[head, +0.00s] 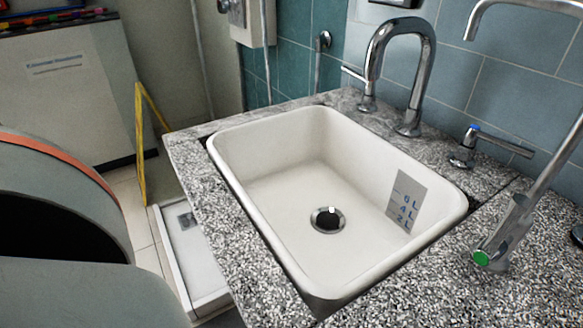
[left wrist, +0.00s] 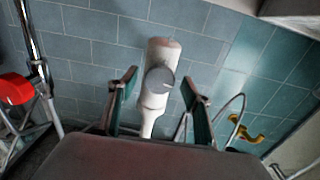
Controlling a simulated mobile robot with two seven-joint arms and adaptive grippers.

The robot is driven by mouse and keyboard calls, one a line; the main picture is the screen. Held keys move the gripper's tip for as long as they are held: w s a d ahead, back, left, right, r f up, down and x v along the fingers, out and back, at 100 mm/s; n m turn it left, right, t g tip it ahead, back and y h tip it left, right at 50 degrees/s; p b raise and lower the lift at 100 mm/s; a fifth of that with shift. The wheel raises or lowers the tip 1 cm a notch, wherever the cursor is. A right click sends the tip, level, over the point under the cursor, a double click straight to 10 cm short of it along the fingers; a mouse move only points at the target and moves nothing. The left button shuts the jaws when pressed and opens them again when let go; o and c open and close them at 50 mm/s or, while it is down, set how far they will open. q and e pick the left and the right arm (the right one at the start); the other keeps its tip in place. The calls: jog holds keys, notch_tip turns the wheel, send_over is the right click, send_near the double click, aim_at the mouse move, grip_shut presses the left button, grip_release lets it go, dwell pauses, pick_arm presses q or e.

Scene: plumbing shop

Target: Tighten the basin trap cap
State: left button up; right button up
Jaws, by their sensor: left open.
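In the left wrist view a white basin trap (left wrist: 155,107) stands in front of the blue-grey tiled wall. A round grey cap (left wrist: 160,79) is on its near side. My left gripper (left wrist: 158,88) is open, with one finger to each side of the trap in the picture. The fingers show no clear contact with the cap, and the remaining distance is hard to judge. The white basin (head: 275,178) with its drain shows in the head view, set in a speckled counter. The trap is hidden in the head view, as is my left gripper. My right gripper is in neither view.
Red-handled metal pipework (left wrist: 17,90) is at the left of the wrist view, and a yellow fitting (left wrist: 245,132) with thin hoses is at the right. On the counter (head: 210,245) are chrome taps (head: 402,50). A shower tray (head: 190,250) lies left of the counter.

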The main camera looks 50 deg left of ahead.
pick_arm(q)
jog(key=c, duration=1.1)
jog(key=shift+m, duration=0.3)
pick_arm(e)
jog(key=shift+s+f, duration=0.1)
pick_arm(q)
jog(key=shift+a+m+b, duration=0.15)
jog(key=shift+m+b, duration=1.5)
jog(key=shift+m, duration=4.95)
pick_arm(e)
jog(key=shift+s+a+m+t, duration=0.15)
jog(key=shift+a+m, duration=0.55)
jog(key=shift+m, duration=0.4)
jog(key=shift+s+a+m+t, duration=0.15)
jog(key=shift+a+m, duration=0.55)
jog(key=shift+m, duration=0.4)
pick_arm(q)
jog(key=shift+r, duration=0.1)
